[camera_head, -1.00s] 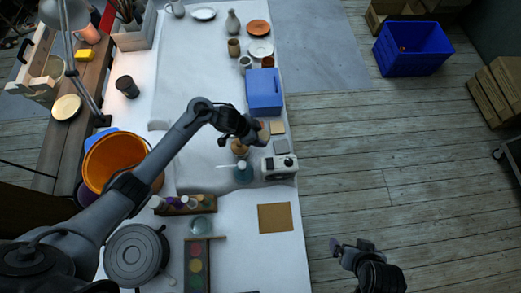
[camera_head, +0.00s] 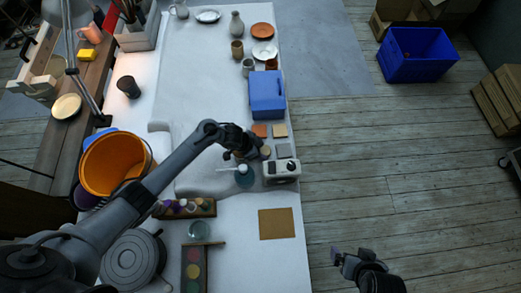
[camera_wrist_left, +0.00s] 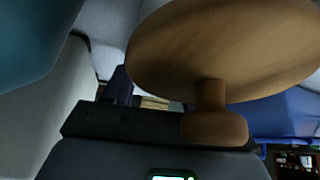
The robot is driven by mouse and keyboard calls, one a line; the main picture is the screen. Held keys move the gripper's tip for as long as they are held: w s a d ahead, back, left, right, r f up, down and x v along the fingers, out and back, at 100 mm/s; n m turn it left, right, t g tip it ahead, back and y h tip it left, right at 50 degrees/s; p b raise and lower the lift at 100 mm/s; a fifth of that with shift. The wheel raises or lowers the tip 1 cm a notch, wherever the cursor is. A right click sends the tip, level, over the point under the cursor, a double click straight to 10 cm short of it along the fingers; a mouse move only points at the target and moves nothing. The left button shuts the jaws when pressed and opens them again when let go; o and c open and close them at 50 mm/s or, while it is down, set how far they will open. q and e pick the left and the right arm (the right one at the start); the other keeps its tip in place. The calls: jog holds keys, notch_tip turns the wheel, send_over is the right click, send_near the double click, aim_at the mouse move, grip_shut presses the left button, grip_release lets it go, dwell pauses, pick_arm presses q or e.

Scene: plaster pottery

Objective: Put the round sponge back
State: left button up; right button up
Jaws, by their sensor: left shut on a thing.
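The round sponge shows in the left wrist view as a broad brown disc (camera_wrist_left: 225,50) on a short stem with a rounded knob. My left gripper (camera_head: 253,147) is shut on it by the knob end; the fingertips are hard to make out. In the head view the round sponge (camera_head: 265,152) shows as a small tan round shape at the gripper's tip, beside the grey square block (camera_head: 283,150). I cannot tell whether it touches the table. My right gripper (camera_head: 350,258) is open and empty, over the floor right of the table.
An orange square block (camera_head: 260,130) and a beige one (camera_head: 280,130) lie just behind. A white device (camera_head: 281,171) and a teal bottle (camera_head: 244,177) stand close in front. A blue box (camera_head: 266,94) stands behind. A brown square board (camera_head: 276,223) lies nearer.

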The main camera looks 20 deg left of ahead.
pick_arm(q)
jog(key=shift+f, duration=0.1)
jog(key=o, duration=0.9)
jog(key=shift+o, duration=0.2)
jog(key=shift+a+r, duration=0.1)
jog(key=shift+r, duration=0.3)
jog(key=p+v, duration=0.3)
jog(key=v, duration=0.8)
jog(key=shift+s+a+r, duration=0.1)
jog(key=shift+s+r, duration=0.1)
